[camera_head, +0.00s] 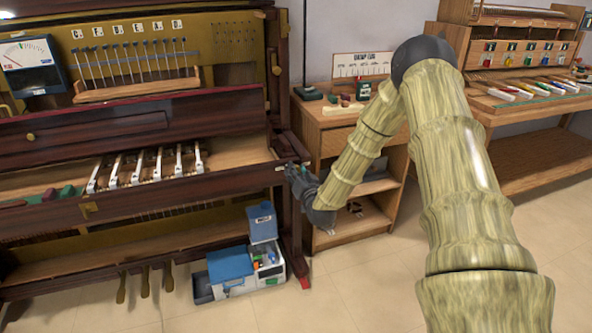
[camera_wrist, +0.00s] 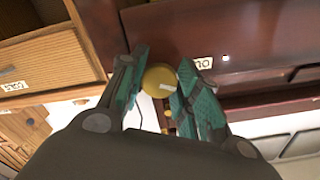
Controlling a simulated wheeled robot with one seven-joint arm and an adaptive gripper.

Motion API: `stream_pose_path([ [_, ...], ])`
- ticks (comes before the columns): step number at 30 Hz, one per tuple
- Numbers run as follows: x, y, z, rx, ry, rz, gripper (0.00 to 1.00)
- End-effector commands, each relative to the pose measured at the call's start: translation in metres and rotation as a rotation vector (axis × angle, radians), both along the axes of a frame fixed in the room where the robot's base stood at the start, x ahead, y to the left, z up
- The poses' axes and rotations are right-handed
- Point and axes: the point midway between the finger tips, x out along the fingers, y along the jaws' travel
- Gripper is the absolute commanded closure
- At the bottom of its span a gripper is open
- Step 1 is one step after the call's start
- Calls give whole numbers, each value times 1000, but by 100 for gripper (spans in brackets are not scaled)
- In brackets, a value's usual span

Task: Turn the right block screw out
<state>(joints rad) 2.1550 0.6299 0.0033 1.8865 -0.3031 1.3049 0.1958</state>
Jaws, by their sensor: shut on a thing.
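The right block screw (camera_wrist: 158,78) is a round brass head with a pale slot, at the right end of the piano's dark red-brown front in the wrist view. My gripper (camera_wrist: 163,84) has its two green-padded fingers on either side of the brass head and is shut on it. The head looks seated close to the wood; how far it is turned out I cannot tell. In the head view my gripper (camera_head: 294,172) reaches the right end of the keybed from the right, and hides the screw.
The open piano (camera_head: 150,110) shows several white keys (camera_head: 145,168). A wooden side cabinet (camera_head: 335,135) stands close to the right of my gripper, with a workbench (camera_head: 525,115) beyond.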

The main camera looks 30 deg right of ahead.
Motion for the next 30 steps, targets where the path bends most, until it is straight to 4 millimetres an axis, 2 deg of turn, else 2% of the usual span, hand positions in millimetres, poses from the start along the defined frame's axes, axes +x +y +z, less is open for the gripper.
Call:
stream_pose_path([
  [6,-1,0,-1,-185,49,1,92],
  [15,-2,-1,-3,-370,95,0,92],
  [30,-2,-2,-4,-464,119,0,92],
])
